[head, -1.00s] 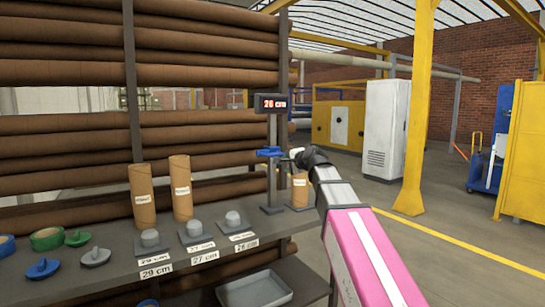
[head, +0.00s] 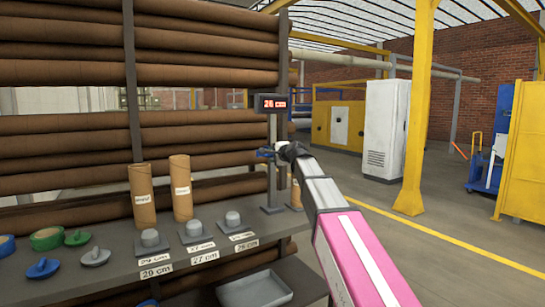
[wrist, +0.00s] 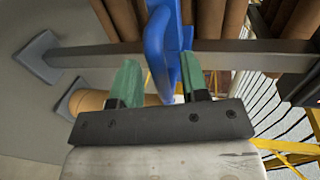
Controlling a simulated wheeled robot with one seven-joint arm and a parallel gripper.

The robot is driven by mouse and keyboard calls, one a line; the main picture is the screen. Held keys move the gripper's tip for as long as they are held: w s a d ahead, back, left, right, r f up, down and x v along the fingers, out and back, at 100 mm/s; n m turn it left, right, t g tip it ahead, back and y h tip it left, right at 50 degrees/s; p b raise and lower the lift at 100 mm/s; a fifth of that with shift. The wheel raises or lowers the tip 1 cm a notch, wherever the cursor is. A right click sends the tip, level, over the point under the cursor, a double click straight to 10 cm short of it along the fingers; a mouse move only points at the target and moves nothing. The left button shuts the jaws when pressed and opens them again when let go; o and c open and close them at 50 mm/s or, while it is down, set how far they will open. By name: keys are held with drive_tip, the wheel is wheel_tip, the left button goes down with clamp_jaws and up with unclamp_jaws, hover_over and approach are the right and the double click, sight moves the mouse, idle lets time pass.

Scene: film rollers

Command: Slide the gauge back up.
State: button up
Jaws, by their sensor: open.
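The gauge is a grey post (head: 272,190) on the bench with a blue slider (head: 263,153) on it. Its red-lit display (head: 272,103) at the top reads 26 cm. In the wrist view the blue slider (wrist: 157,45) has a downward tab that lies between my green fingertips. My gripper (wrist: 160,78) is open around this tab, with a visible gap on the left side; contact on the right is unclear. In the head view my gripper (head: 277,153) is at the slider's height and partly hides it.
A brown tube (head: 296,192) stands beside the post, mostly hidden by my arm; it also shows in the wrist view (wrist: 88,103). Two taller tubes (head: 142,195) (head: 181,188), grey plugs and size labels are on the bench at left. A grey tray (head: 255,289) sits below.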

drive_tip(key=shift+w+a+f, duration=0.1)
drive_tip(key=shift+w+a, duration=0.2)
drive_tip(key=shift+w, duration=0.15)
clamp_jaws()
wheel_tip(320, 180, up, 10)
drive_tip(key=shift+r, duration=0.25)
drive_tip(key=shift+c, duration=0.5)
unclamp_jaws()
drive_tip(key=shift+r, duration=0.15)
drive_tip(key=shift+o, duration=0.5)
